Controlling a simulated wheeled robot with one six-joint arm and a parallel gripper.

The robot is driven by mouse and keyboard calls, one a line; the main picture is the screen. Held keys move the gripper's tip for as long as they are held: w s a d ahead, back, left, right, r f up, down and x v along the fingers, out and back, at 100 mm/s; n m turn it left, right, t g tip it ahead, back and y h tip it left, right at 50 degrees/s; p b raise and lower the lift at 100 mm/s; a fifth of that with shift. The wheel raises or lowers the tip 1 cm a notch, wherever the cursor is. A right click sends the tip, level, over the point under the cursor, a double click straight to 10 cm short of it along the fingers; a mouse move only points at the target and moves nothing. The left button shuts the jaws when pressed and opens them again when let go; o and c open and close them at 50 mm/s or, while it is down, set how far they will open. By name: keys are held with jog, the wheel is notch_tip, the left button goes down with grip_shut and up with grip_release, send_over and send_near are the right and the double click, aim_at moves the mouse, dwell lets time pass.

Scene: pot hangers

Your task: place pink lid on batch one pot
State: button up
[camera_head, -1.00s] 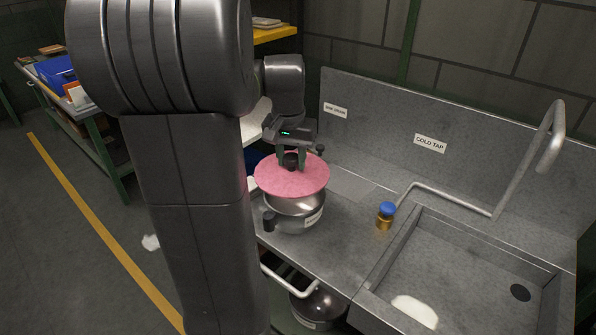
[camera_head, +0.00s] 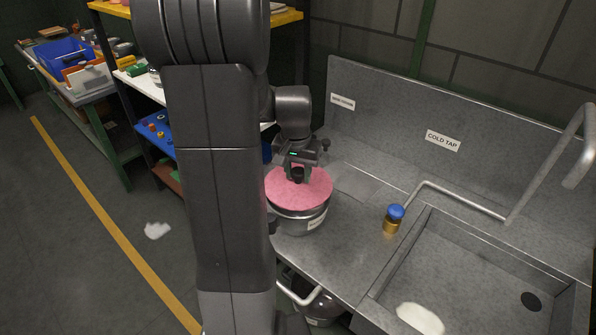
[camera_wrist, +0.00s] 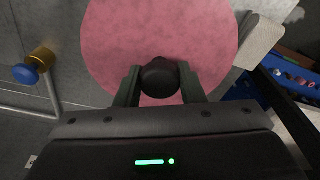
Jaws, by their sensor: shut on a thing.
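The pink lid (camera_head: 312,189) is a flat disc with a dark knob. It lies over the top of a steel pot (camera_head: 300,219) with a pale label, which stands on the metal counter left of the sink. My gripper (camera_head: 298,174) is above the lid and shut on its knob. In the wrist view the lid (camera_wrist: 130,45) fills the upper middle, with the dark knob (camera_wrist: 160,78) between the two fingers. The lid looks close to level and hides the pot's mouth. I cannot tell whether it rests fully on the rim. The label's text is too small to read.
A blue-topped brass tap knob (camera_head: 394,218) stands right of the pot, before the sink basin (camera_head: 470,275). A bent tap pipe (camera_head: 465,198) runs along the back. Another pot (camera_head: 322,308) is below the counter. Shelves with goods stand at left.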

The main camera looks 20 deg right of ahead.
aim_at(296, 175)
jog(key=shift+f, duration=0.2)
jog(key=shift+f+b, duration=0.55)
jog(key=o, duration=1.1)
jog(key=shift+r+p, duration=0.5)
jog(key=shift+r, duration=0.1)
jog(key=r, duration=0.8)
jog(key=s+a+r, duration=0.1)
jog(key=r, duration=0.3)
jog(key=shift+s+b, duration=0.1)
jog(key=shift+b, duration=0.25)
jog(key=shift+d, duration=0.1)
